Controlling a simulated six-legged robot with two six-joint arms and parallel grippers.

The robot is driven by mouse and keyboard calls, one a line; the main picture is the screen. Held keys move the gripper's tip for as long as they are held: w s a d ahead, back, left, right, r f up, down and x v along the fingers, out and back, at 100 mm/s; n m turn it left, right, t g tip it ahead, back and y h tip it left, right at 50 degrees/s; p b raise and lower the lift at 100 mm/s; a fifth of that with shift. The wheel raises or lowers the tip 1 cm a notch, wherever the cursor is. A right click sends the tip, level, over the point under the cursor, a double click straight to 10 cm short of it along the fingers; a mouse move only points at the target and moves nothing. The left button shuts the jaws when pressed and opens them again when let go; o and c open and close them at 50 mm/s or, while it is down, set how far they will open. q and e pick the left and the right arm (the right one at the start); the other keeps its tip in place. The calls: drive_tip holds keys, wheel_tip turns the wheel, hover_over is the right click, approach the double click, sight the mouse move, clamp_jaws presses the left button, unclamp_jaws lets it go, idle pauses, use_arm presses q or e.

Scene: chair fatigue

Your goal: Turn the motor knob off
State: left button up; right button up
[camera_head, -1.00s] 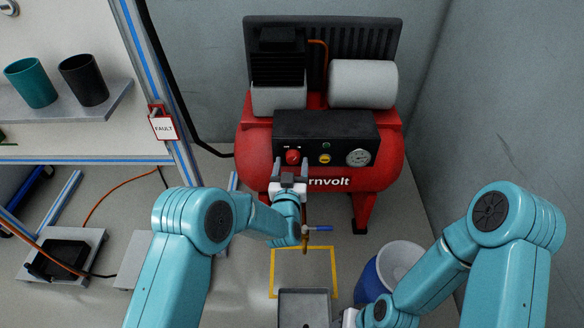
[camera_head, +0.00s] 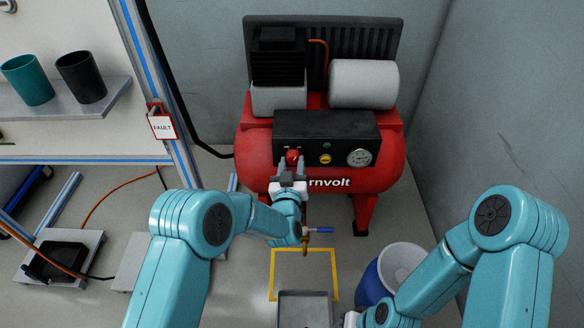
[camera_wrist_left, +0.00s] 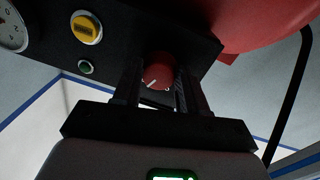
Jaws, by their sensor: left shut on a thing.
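The red motor knob (camera_head: 293,156) is on the black control panel (camera_head: 340,132) of the red compressor. My left gripper (camera_head: 292,164) is at the panel, its two fingers one on each side of the knob and shut on it. In the left wrist view the knob (camera_wrist_left: 160,72) sits between the fingers, with a pale pointer line on its face. My right arm (camera_head: 440,270) comes in at the lower right; its gripper (camera_head: 350,318) is mostly cut off by the lower edge, so its jaws do not show.
A blue-handled valve (camera_head: 318,230) is below. A blue drum (camera_head: 372,282) and a grey tray (camera_head: 304,309) stand lower down. A FAULT tag (camera_head: 163,127) hangs at left.

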use_arm(q)
drive_tip(key=shift+f+n+b, duration=0.2)
drive_tip(key=shift+n+b, duration=0.2)
drive_tip(key=n+b, duration=0.4)
drive_tip(key=shift+d+n+b, duration=0.1)
drive_tip(key=shift+n+b, duration=0.2)
drive_tip(key=shift+r+n+b, duration=0.1)
drive_tip(key=shift+n+b, duration=0.35)
drive_tip(key=shift+n, duration=0.45)
drive_tip(key=shift+r+n+t+y, duration=0.1)
drive_tip(key=shift+n+t+y, duration=0.2)
drive_tip(key=shift+n, duration=1.7)
use_arm(e)
drive_tip(key=w+d+f+t, duration=0.1)
drive_tip(key=w+f+t, duration=0.1)
drive_tip(key=w+f, duration=0.3)
drive_tip(key=shift+f, duration=1.05)
use_arm(q)
drive_tip(key=shift+r, duration=0.1)
drive_tip(key=o, duration=1.1)
drive_tip(key=shift+w, duration=0.1)
drive_tip(key=shift+c, duration=0.2)
drive_tip(key=shift+d, duration=0.1)
